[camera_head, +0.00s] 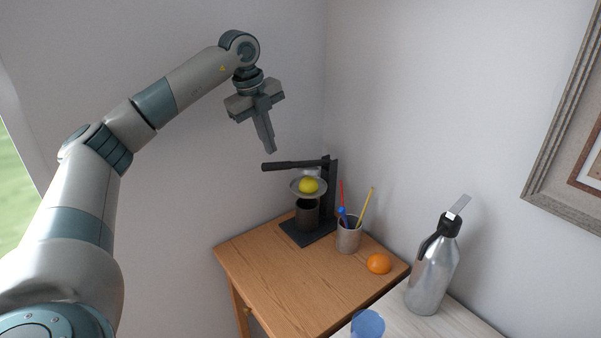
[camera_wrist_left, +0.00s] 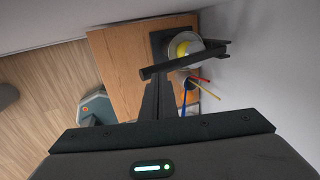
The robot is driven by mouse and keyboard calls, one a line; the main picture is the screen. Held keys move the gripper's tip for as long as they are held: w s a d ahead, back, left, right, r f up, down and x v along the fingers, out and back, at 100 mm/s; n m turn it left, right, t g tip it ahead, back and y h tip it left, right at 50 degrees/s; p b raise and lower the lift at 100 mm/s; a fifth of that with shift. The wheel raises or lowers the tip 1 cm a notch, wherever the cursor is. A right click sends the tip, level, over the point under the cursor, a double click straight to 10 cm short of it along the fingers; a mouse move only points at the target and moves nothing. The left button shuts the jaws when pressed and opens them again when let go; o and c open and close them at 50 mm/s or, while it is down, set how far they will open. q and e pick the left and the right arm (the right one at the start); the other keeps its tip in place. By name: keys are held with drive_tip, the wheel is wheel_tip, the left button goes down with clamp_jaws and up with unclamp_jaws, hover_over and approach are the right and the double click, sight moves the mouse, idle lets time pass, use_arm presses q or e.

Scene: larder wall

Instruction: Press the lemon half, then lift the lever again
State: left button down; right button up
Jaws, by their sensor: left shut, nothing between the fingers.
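The yellow lemon half (camera_head: 309,185) sits in the press's metal bowl (camera_head: 296,187), above a dark cup (camera_head: 306,214) on the black base. The black press lever (camera_head: 290,165) sticks out to the left from the upright, roughly level, above the lemon. My left gripper (camera_head: 271,150) is shut and empty, pointing down above the lever's outer end. In the left wrist view the fingers (camera_wrist_left: 158,85) reach toward the lever (camera_wrist_left: 170,66), with the lemon half (camera_wrist_left: 187,47) beyond it. Whether the fingertips touch the lever is unclear there; in the head view a small gap shows. My right gripper is not in view.
The press stands on a wooden table (camera_head: 290,272) in the corner. A pen cup (camera_head: 348,238) with pens stands right of it, then an orange (camera_head: 379,263). A metal flask (camera_head: 432,275) and a blue cup (camera_head: 368,324) stand on a pale surface in front. The table's left front is clear.

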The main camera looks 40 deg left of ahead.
sight(273, 163)
use_arm(q)
drive_tip(key=shift+b+x, duration=0.55)
drive_tip(key=shift+x, duration=0.6)
drive_tip(key=shift+f, duration=0.1)
drive_tip(key=shift+s+f+b, duration=0.1)
drive_tip(key=shift+f+b, duration=1.5)
drive_tip(key=shift+f, duration=0.95)
drive_tip(key=shift+r, duration=0.1)
drive_tip(key=p+v, duration=0.3)
drive_tip(key=shift+w+d+r, duration=0.15)
drive_tip(key=shift+w+r, duration=0.25)
drive_tip(key=shift+w, duration=0.15)
drive_tip(key=shift+w+d+p+v, duration=0.1)
drive_tip(key=shift+w+p+v, duration=0.1)
drive_tip(key=shift+p+v, duration=0.75)
drive_tip(key=shift+w+d+p+v, duration=0.1)
drive_tip(key=shift+w+p+v, duration=0.1)
drive_tip(key=shift+p+v, duration=0.7)
drive_tip(key=shift+w+p+v, duration=0.2)
drive_tip(key=shift+p+v, duration=0.45)
drive_tip(key=shift+v, duration=0.6)
